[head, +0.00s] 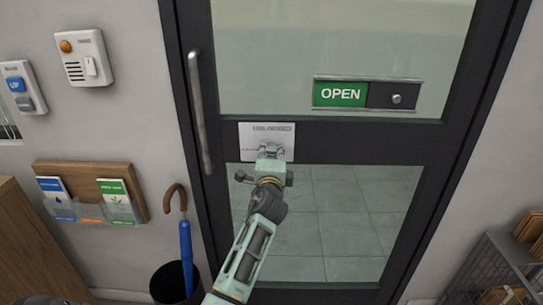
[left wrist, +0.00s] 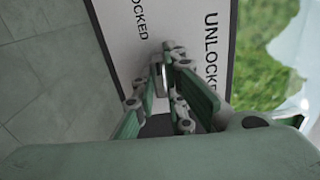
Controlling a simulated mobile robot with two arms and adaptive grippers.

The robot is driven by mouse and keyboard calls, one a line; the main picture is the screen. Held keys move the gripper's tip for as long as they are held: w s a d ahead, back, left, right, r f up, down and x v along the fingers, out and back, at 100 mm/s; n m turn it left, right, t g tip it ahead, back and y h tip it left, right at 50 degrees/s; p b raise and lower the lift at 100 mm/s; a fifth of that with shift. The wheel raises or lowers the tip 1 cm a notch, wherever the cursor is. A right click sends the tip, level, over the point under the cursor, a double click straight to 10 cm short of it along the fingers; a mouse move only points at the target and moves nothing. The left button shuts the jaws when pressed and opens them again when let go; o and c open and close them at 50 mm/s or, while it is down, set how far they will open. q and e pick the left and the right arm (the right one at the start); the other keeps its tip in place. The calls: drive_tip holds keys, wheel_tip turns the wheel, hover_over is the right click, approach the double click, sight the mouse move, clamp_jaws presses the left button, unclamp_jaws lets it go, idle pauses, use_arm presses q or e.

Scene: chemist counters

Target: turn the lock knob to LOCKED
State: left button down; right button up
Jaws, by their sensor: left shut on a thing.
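The white lock plate (head: 252,134) sits on the dark mid-rail of the glass door, right of the long handle. My left gripper (head: 270,153) reaches up to the plate and hides the lock knob in the head view. In the left wrist view the plate (left wrist: 185,22) carries the words UNLOCKED on the right and a partly covered "OCKED" on the left. The small metal lock knob (left wrist: 158,74) shows between the fingers of the left gripper (left wrist: 162,85), which is shut on it. The knob's exact angle is hard to tell. My right gripper is not in view.
A vertical door handle (head: 199,112) stands left of the plate. An OPEN sign slider (head: 367,94) is above right. A leaflet rack (head: 90,192), an umbrella (head: 186,255) in a dark bin (head: 170,284), and wall switches (head: 84,58) are left. A wire basket (head: 497,270) is lower right.

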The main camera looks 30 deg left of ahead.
use_arm(q)
drive_tip(key=shift+n, duration=0.5)
drive_tip(key=c, duration=1.8)
unclamp_jaws()
drive_tip(key=v, duration=1.2)
